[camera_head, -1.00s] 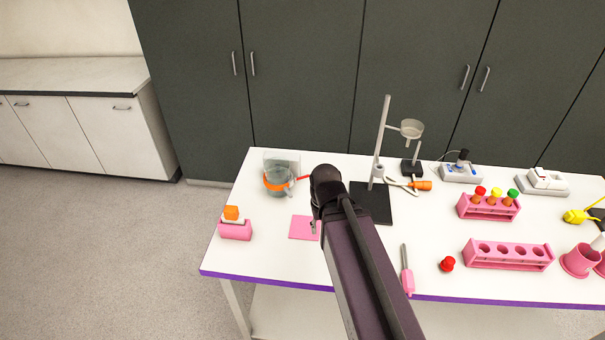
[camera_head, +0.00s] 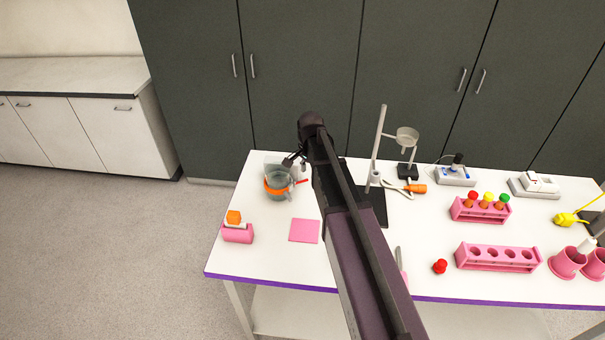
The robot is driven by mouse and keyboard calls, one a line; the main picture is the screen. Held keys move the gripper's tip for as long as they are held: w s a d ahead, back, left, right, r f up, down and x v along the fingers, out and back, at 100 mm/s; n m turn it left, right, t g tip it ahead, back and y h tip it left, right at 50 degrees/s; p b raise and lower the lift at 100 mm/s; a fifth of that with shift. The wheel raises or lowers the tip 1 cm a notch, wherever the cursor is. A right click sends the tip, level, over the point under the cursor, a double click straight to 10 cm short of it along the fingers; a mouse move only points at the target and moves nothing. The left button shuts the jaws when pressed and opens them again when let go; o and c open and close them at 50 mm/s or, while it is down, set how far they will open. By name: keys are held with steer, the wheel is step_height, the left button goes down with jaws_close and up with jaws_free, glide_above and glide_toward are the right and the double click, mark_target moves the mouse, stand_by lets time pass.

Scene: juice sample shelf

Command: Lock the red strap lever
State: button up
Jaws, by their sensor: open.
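The red strap lever (camera_head: 301,181) is a thin red bar at the right side of a glass vessel (camera_head: 279,191) on the back left of the table. An orange strap (camera_head: 272,189) runs around the vessel. A pale block stands behind the vessel. My gripper (camera_head: 294,162) is open, above and at the back right of the vessel, close to the lever's side. Whether the fingers touch anything cannot be told. My arm hides part of the table behind and right of the lever.
A pink square mat (camera_head: 304,231) lies in front of the vessel. A pink holder with an orange-topped item (camera_head: 236,230) stands at the left edge. A stand with a black base (camera_head: 374,207) is right of my arm. Pink tube racks (camera_head: 498,257) and a red cap (camera_head: 440,267) lie further right.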

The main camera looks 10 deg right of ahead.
mark_target(301, 182)
steer(key=w+r+m+p, duration=0.1)
steer(key=w+m, duration=0.3)
steer(key=w, duration=0.4)
steer(key=shift+r+p, duration=0.3)
steer(key=shift+r, duration=0.35)
steer(key=shift+s+d+f, duration=0.1)
steer(key=shift+f, duration=0.05)
steer(key=f+b, duration=1.3)
steer(key=shift+w+f+b, duration=0.25)
steer(key=shift+w+b, duration=0.1)
steer(key=shift+b, duration=0.05)
jaws_close()
